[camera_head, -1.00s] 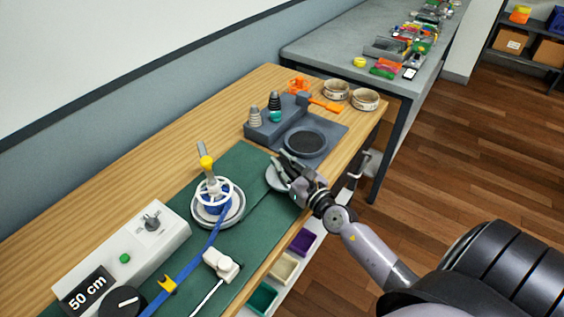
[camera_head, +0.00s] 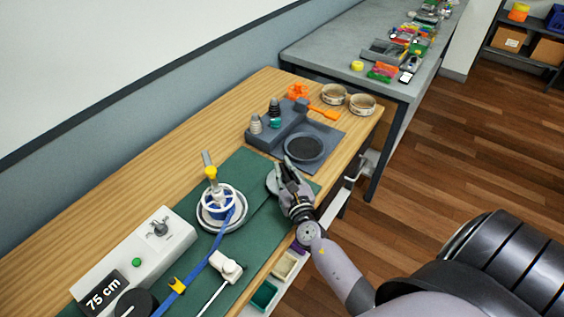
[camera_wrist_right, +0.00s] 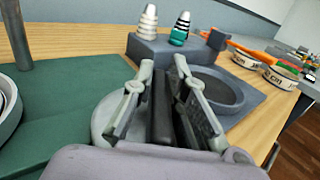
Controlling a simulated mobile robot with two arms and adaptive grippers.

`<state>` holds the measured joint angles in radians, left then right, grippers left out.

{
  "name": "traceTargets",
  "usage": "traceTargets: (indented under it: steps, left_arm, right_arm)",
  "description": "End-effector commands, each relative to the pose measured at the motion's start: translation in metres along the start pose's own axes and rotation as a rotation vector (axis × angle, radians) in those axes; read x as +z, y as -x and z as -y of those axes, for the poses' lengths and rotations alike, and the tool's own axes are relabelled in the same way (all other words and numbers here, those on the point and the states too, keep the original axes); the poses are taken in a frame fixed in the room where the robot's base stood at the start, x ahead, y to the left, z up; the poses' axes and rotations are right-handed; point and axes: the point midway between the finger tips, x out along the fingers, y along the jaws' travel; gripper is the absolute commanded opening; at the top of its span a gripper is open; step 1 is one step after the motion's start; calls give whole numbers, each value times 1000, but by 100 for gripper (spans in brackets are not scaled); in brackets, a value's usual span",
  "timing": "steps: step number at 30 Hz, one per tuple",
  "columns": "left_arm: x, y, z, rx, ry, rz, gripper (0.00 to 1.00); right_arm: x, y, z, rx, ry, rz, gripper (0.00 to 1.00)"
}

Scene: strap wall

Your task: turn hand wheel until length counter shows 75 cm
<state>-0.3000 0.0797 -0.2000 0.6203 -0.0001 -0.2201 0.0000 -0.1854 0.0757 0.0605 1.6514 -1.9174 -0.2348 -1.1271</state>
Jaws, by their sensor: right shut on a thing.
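The length counter (camera_head: 104,292) on the light grey box at lower left reads "75 cm". A round light grey wheel (camera_head: 271,183) lies at the green mat's right edge, mostly behind my right gripper (camera_head: 287,172). It also shows below the fingers in the right wrist view (camera_wrist_right: 103,118). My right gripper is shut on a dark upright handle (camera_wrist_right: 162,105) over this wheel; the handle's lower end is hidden. A white spoked wheel (camera_head: 217,197) sits on a blue strap reel left of the gripper. My left gripper is out of view.
A blue strap (camera_head: 205,267) runs from the reel past a yellow clip (camera_head: 177,285). A white fitting (camera_head: 226,266) lies on the mat. Behind my gripper are a grey fixture with a round dish (camera_head: 304,147), cones and two tape rings. The wood table's left strip is clear.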

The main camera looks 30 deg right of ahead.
Motion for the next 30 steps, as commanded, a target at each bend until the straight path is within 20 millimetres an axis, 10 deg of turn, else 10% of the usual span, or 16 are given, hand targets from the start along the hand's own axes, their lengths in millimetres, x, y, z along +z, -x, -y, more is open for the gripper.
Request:
traceTargets:
  steps: [18, 19, 30]
  left_arm:
    - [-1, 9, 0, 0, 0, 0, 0]
    - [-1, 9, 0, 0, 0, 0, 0]
    - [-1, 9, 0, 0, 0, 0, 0]
  right_arm:
    - [2, 0, 4, -167, 0, 3, 0]
    - [2, 0, 4, -166, 0, 3, 14]
    - [0, 0, 4, -164, 1, 1, 33]
